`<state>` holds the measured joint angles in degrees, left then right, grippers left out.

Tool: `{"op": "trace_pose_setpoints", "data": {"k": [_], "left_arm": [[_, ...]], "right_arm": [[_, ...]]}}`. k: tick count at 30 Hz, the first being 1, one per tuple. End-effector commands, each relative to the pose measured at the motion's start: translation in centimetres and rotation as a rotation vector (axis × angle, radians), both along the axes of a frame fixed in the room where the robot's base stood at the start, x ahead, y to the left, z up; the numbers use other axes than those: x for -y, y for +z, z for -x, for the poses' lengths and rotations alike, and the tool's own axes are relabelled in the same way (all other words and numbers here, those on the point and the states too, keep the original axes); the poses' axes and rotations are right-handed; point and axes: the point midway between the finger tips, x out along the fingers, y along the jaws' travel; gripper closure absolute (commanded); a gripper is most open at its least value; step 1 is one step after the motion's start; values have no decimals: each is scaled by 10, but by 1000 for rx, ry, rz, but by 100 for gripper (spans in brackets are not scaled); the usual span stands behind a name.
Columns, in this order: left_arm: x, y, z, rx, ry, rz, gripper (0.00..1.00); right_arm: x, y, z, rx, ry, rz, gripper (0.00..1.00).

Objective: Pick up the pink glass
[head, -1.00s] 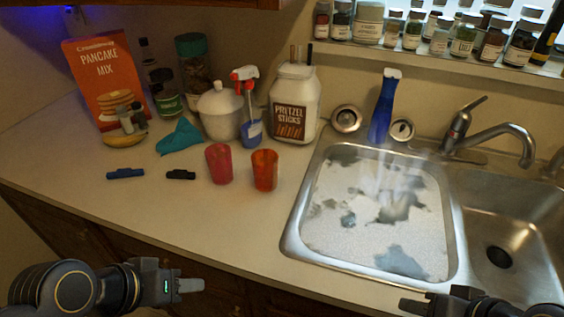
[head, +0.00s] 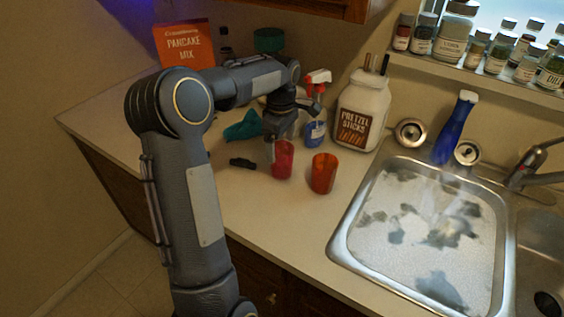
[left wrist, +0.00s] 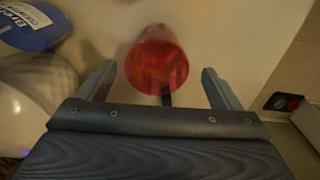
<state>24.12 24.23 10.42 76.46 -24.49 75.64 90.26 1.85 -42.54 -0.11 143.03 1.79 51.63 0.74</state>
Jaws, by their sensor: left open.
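The pink glass (head: 282,163) stands upright on the counter, left of an orange-red glass (head: 323,174). My left gripper (head: 282,142) is right above and behind the pink glass in the head view, its arm reaching over the counter from the left. In the left wrist view the pink glass (left wrist: 157,58) shows ahead, in the gap between the two spread fingers of my left gripper (left wrist: 159,70). The fingers look apart from the glass, and the gripper is open and empty. My right gripper is out of view.
A black clip (head: 243,163) lies left of the glasses, and a teal cloth (head: 243,127) behind. A spray bottle (head: 316,130) and pretzel jar (head: 362,112) stand behind. The sink (head: 345,225) is to the right. The counter in front is clear.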

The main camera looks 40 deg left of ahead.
Motion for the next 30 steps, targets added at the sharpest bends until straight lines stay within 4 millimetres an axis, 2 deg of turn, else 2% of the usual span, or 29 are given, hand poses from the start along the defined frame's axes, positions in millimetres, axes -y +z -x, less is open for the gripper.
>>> {"op": "trace_pose_setpoints", "data": {"k": [15,24,26,30], "left_arm": [[0,-66,-3,-3,0,2,14],[0,-73,-4,1,-1,0,14],[0,-73,-4,1,-1,1,19],[0,-73,-4,1,-1,1,37]], "right_arm": [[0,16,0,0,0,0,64],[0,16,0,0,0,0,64],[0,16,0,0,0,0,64],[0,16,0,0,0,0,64]]}}
